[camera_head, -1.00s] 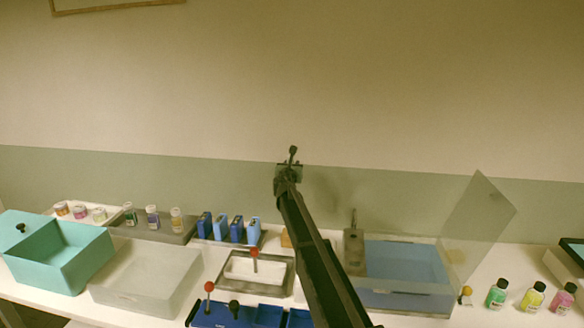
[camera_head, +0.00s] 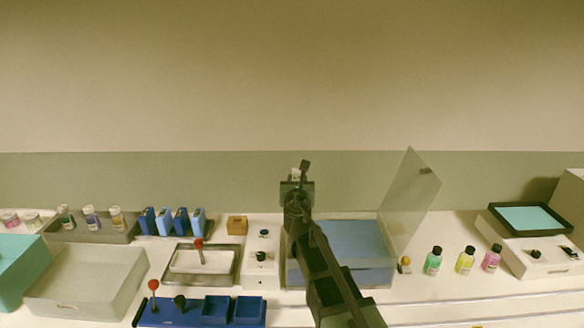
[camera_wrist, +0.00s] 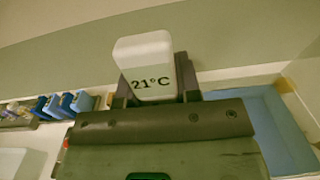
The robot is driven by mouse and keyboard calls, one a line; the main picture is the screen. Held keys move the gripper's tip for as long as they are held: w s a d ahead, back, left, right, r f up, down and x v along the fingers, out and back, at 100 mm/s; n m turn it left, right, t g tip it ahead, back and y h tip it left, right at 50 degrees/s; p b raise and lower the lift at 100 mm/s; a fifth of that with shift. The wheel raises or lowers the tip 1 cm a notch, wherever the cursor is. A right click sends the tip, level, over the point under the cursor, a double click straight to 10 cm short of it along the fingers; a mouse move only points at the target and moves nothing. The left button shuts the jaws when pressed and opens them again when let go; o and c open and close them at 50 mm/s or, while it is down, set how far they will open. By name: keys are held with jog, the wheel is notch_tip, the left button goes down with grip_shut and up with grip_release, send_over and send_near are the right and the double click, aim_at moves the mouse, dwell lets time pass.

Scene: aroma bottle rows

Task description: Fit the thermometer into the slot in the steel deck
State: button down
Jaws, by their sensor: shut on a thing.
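The thermometer (camera_wrist: 150,68) is a white block with "21°C" on its face. In the wrist view it stands between the dark jaws of my gripper (camera_wrist: 157,80), which are shut on it. In the head view my gripper (camera_head: 298,182) is raised in front of the green wall band, above and behind the bench, with a little of the white thermometer showing at its tip. The grey deck at the left end of the blue bath (camera_head: 356,238) is mostly hidden behind my arm. I cannot make out its slot.
A clear lid (camera_head: 411,200) stands up at the bath's right. Coloured bottles (camera_head: 465,261) stand right of the bath.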

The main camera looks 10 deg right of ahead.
jog(key=shift+s, duration=0.35)
jog(key=shift+f, duration=0.1)
notch_tip(320, 180, down, 6)
jog(key=b, duration=0.6)
jog(key=shift+f+b, duration=4.7)
jog(key=shift+b, duration=0.05)
jog(key=c, duration=0.7)
grip_release()
jog(key=shift+c, duration=0.2)
